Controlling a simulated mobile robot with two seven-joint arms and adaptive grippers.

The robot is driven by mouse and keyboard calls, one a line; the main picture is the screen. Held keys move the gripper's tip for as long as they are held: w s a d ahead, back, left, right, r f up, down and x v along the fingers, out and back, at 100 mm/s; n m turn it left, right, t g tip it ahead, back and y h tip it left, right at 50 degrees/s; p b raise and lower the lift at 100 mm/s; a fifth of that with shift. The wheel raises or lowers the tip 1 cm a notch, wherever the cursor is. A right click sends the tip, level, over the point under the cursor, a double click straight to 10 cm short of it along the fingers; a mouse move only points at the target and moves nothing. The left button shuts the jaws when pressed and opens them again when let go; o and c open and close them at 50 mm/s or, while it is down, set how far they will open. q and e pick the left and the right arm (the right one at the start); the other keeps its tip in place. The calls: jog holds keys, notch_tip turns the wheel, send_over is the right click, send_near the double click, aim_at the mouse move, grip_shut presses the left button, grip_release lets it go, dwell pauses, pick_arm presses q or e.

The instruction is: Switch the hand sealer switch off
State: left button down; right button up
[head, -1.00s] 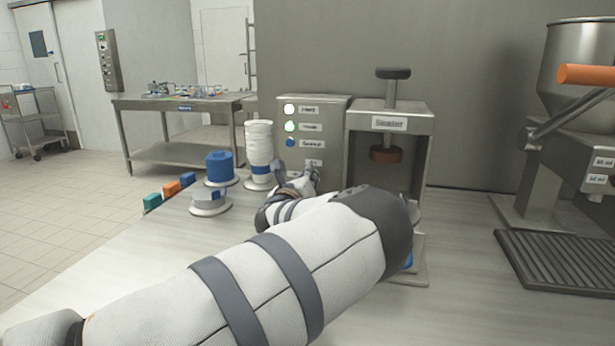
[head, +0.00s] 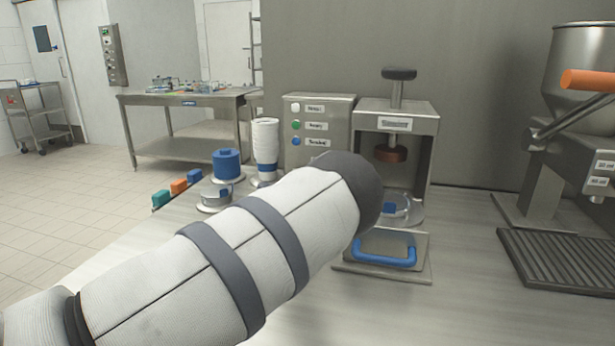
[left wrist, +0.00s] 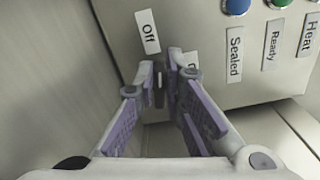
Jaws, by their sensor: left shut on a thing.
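The hand sealer (head: 395,115) stands on the bench in the head view, with its control box (head: 340,104) to its left. In the left wrist view the box face (left wrist: 195,35) carries an "Off" label (left wrist: 147,32) and a second label (left wrist: 192,62), mostly hidden by a finger. My left gripper (left wrist: 165,68) is shut on the small switch (left wrist: 158,88) between these labels. Little of the switch shows, and I cannot tell its tilt. In the head view my left arm hides the gripper and the switch. My right gripper is not in view.
A blue-handled tray (head: 385,252) sits at the sealer's front, close to my arm. A white cup stack (head: 265,140) and a blue stack (head: 226,163) stand left of the box. A dark grate (head: 560,262) lies right, under the hopper (head: 585,75).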

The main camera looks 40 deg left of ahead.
pick_arm(q)
jog(key=shift+f+n, duration=0.15)
jog(key=shift+n, duration=1.05)
jog(key=shift+f, duration=0.1)
jog(key=c, duration=1.7)
grip_release()
jog(key=v, duration=1.2)
